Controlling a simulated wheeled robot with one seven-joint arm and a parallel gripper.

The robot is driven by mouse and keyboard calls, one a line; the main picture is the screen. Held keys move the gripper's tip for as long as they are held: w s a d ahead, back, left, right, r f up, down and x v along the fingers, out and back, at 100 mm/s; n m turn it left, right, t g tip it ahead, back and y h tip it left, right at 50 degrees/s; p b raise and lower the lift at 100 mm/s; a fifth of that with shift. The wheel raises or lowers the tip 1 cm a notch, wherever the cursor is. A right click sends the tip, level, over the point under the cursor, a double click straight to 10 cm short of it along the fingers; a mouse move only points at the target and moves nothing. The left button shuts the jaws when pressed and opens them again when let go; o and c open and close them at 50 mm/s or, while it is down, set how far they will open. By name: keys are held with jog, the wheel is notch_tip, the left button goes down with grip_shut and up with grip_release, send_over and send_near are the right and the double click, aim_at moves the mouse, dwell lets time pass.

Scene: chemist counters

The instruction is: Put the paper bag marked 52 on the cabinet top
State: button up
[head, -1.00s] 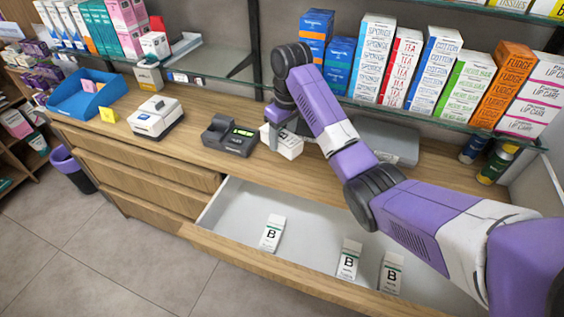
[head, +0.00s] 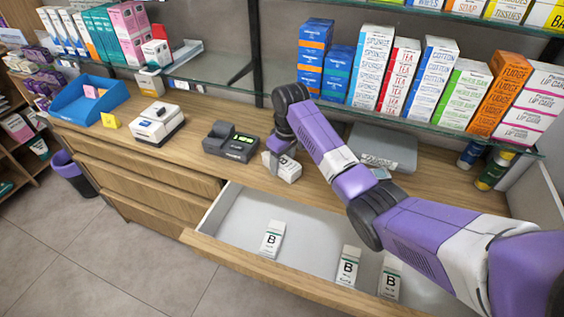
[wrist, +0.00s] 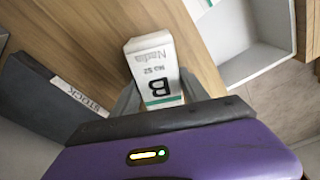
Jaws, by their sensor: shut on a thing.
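The white paper bag marked No 52, with the name Nadia, a large B and a green band (wrist: 154,65), is between my gripper's fingers (wrist: 155,98) in the wrist view. In the head view the bag (head: 287,170) is low over the wooden cabinet top (head: 190,155), right of the card terminal and behind the open drawer. My gripper (head: 275,158) is shut on it there. I cannot tell whether the bag touches the wood.
The open drawer (head: 235,218) holds three similar white bags, one of them at the left (head: 272,238). A dark card terminal (head: 230,142) stands just left of my gripper. A grey flat device (head: 385,147) is to the right, and a glass shelf with boxes hangs behind.

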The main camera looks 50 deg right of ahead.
aim_at(285, 163)
jog(key=o, duration=1.5)
jog(key=shift+f, duration=0.1)
notch_tip(285, 163, up, 12)
jog(key=s+p, duration=0.1)
jog(key=shift+s, duration=0.25)
